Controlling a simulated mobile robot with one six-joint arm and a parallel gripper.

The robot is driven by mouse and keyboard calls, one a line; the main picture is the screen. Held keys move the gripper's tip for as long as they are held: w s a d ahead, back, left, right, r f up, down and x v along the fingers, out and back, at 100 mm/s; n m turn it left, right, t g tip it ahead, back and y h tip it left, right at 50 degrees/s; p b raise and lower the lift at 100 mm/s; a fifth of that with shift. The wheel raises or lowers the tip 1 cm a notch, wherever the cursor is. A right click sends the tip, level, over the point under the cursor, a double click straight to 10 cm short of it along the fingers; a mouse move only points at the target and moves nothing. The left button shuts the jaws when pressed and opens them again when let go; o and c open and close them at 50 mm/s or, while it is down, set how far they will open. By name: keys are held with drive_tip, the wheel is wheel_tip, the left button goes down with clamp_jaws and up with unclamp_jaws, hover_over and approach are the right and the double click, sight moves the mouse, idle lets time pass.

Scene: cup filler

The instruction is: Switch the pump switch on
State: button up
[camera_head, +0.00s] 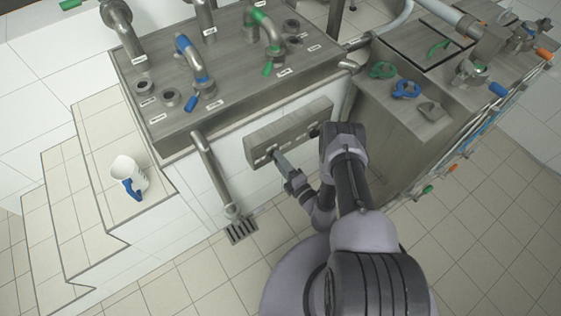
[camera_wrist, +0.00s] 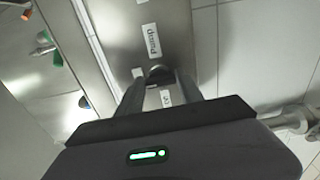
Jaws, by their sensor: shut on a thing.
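The pump switch is a dark, rounded knob (camera_wrist: 158,73) on a grey metal panel (camera_wrist: 120,25). A white label reading "Pump" (camera_wrist: 152,40) is beside it, and smaller labels sit close around the knob. My gripper (camera_wrist: 160,80) has its two fingers on either side of the knob and is shut on it. In the head view, my gripper (camera_head: 277,159) reaches the left part of the long switch panel (camera_head: 292,131). The knob's exact turn is hard to tell, as the fingers partly cover it.
A white cup with a blue handle (camera_head: 126,172) stands on the tiled ledge at left. A drain pipe (camera_head: 212,170) stands just left of the panel. Pipes and valves cover the metal worktop (camera_head: 225,85) above. A metal tank wall (camera_head: 385,135) is at right.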

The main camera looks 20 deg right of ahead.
drive_tip(key=shift+w+r, duration=0.1)
drive_tip(key=shift+w, duration=0.05)
idle(0.3)
drive_tip(key=o, duration=1.4)
